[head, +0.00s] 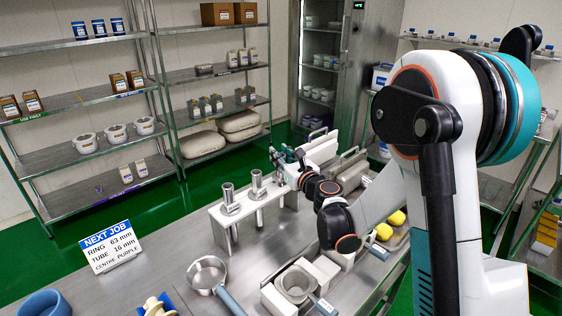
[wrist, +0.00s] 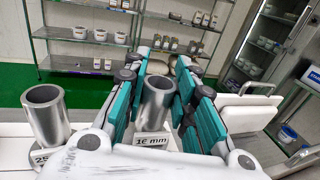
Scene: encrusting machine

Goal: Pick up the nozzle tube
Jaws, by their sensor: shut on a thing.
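A metal nozzle tube (wrist: 157,102) stands upright between the teal fingers of my gripper (wrist: 160,92) in the wrist view, with a "16 mm" label (wrist: 152,141) below it. My gripper is shut on this tube, which still appears at its place on the white stand (head: 245,211). A wider metal tube (wrist: 46,116) stands to the left, its label partly hidden and starting "25". In the head view, two tubes stand on the stand, one at left (head: 229,197) and one at right (head: 257,184). My gripper (head: 284,158) is at the stand's far right end, hiding the held tube there.
A sign (head: 109,246) reads "NEXT JOB, RING 63 mm, TUBE 16 mm, CENTRE PURPLE". White boards (head: 322,147) stand behind my gripper.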

